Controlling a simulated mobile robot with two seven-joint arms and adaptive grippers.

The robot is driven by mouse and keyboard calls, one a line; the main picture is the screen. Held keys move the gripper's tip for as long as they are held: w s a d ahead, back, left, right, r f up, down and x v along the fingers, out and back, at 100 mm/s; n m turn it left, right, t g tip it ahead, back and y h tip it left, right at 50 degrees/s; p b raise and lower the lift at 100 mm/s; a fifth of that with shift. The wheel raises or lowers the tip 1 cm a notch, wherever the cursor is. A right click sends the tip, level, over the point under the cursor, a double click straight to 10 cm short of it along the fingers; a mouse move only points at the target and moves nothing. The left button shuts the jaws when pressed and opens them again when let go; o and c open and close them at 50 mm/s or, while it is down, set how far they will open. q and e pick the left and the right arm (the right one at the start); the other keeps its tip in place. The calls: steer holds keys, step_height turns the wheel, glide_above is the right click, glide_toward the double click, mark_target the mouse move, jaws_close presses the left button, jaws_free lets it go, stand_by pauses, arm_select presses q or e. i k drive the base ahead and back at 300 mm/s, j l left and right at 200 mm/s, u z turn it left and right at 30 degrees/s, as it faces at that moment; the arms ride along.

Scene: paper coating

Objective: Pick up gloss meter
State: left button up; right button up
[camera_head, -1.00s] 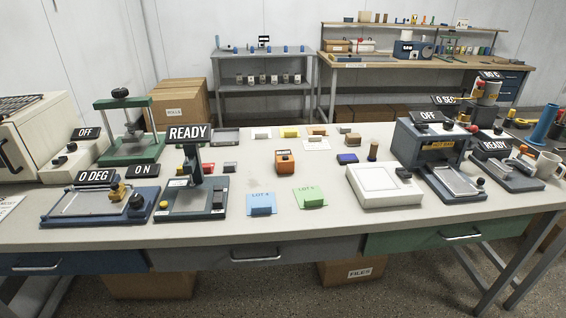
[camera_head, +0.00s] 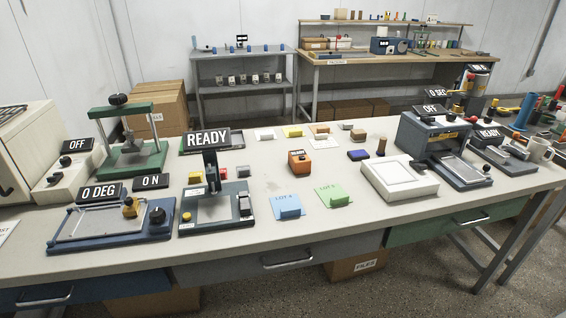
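A small orange box-shaped device (camera_head: 299,163) with a dark labelled top stands upright in the middle of the bench. It looks like the gloss meter, but its label is too small to read. It stands apart from the things around it, behind the blue LOT card (camera_head: 286,207) and the green LOT card (camera_head: 334,196). Neither of my grippers shows in the head view.
The pale bench (camera_head: 300,246) has clear surface around the orange device. A device under a READY sign (camera_head: 215,208) stands to its left, a white flat box (camera_head: 399,180) to its right.

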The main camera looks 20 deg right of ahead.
mark_target(298, 167)
steer(key=j+z, duration=0.6)
steer(key=z, duration=0.15)
steer(key=i+j, duration=0.05)
